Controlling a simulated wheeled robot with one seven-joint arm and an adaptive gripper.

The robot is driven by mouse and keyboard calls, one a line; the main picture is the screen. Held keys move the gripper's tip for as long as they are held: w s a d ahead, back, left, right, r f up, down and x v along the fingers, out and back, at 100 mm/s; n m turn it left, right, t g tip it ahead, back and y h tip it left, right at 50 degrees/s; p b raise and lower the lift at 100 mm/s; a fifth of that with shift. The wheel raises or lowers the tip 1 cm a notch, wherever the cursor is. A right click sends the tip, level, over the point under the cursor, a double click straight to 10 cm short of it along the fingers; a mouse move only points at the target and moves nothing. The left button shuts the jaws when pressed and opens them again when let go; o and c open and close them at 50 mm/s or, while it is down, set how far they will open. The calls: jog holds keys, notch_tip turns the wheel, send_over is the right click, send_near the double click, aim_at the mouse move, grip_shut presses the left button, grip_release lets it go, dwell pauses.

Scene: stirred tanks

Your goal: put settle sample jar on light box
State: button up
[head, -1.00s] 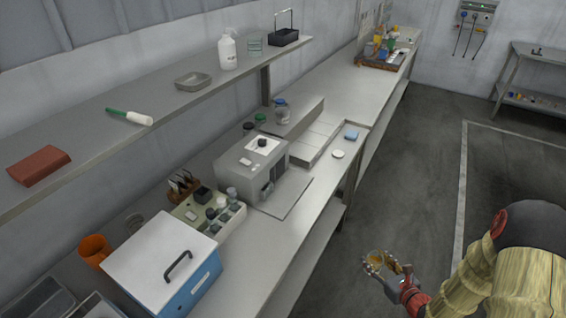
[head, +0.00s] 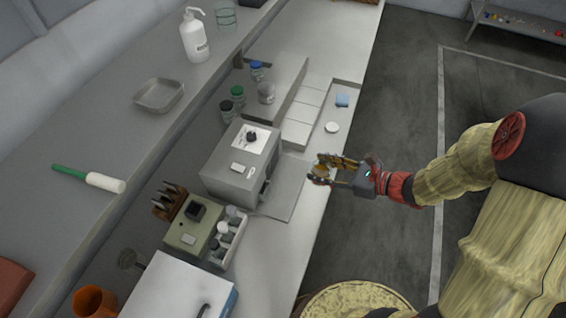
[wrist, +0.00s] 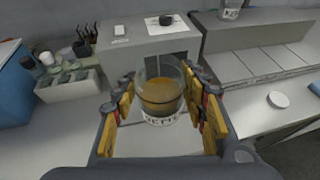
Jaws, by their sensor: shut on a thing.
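My gripper (head: 330,168) is shut on a clear glass jar (wrist: 160,88) with amber-brown contents and a white lettered label low on it. In the wrist view the jar stands upright between the yellow-padded fingers. In the head view it is small and mostly hidden by the fingers. The gripper is near the bench's front edge, right of a grey box (head: 228,170) with a dark knob and white label on top. A flat grey plate (head: 283,193) lies in front of that box. I cannot tell whether the box or the plate is the light box.
A white tray of small bottles (head: 227,238) and a beige device (head: 192,240) stand left of the grey box. Lidded jars (head: 238,97) stand behind it. A white disc (head: 332,127) and a blue block (head: 342,100) lie to the right. A shelf (head: 125,130) overhangs the bench's back.

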jog(key=w+a+f+b, duration=0.1)
jog(key=w+a+f, duration=0.1)
jog(key=w+f, duration=0.1)
jog(key=w+a+f+b, duration=0.1)
jog(key=w+a+f, duration=0.2)
jog(key=w+a+f+b, duration=0.1)
jog(key=w+a+f, duration=0.2)
jog(key=w, duration=0.1)
jog(key=shift+w+a+f+b, duration=0.15)
jog(key=shift+f+b, duration=0.2)
jog(key=shift+f, duration=0.6)
jog(key=shift+w+a+f+b, duration=0.15)
jog(key=shift+f+b, duration=0.15)
jog(key=shift+f, duration=0.65)
jog(key=shift+d, duration=0.1)
jog(key=shift+f, duration=0.2)
jog(key=o, duration=1.4)
jog(key=shift+c, duration=0.2)
jog(key=shift+o, duration=0.2)
jog(key=shift+r, duration=0.1)
